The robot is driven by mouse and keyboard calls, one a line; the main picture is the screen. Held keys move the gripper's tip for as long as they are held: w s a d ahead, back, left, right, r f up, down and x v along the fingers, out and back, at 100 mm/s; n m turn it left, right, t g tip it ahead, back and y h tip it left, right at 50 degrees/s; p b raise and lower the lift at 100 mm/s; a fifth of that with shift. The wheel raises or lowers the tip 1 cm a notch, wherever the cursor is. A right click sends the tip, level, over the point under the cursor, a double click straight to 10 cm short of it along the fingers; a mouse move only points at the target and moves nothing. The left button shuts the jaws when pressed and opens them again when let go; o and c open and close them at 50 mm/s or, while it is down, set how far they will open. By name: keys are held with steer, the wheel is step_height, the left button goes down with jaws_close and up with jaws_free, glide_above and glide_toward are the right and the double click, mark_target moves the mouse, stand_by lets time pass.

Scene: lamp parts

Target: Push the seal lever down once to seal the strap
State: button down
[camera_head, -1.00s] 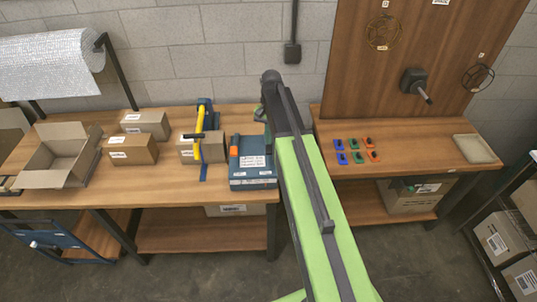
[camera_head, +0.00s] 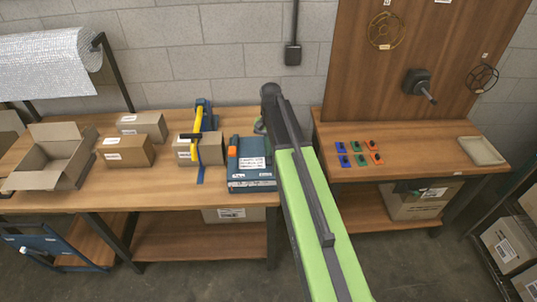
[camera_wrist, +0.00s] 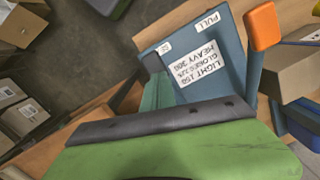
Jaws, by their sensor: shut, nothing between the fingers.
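A blue-grey device (camera_head: 250,170) with white labels stands on the left bench near its right end. An orange-tipped lever (camera_head: 233,152) stands at its left side. In the wrist view the same device (camera_wrist: 212,45) appears upside down, with a "PULL" label, and the orange-tipped lever (camera_wrist: 262,28) stands upright at the right. My gripper (camera_wrist: 155,88) is shut and empty beside the device, with the lever apart to its right. My arm hides most of it in the head view. I cannot tell whether it touches the device.
More cartons (camera_head: 125,151) and an open box (camera_head: 50,160) stand further left. The right bench holds small coloured parts (camera_head: 358,153) and a shallow tray (camera_head: 482,150).

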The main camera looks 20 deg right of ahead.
steer(key=shift+w+f, duration=0.1)
stand_by(0.3)
steer(key=shift+w+d+r+p, duration=0.2)
steer(key=shift+w+d+p, duration=0.05)
steer(key=shift+p, duration=0.1)
steer(key=shift+w+d+r+p, duration=0.2)
steer(key=shift+w+d, duration=0.15)
steer(key=shift+w, duration=0.1)
steer(key=shift+w+d+r+p, duration=0.2)
steer(key=shift+w+d, duration=0.1)
steer(key=shift+w, duration=0.15)
steer(key=shift+f, duration=0.15)
step_height(320, 180, up, 17)
steer(key=w+d+p, duration=0.1)
steer(key=p, duration=1.6)
steer(key=shift+w, duration=0.3)
steer(key=shift+d, duration=0.1)
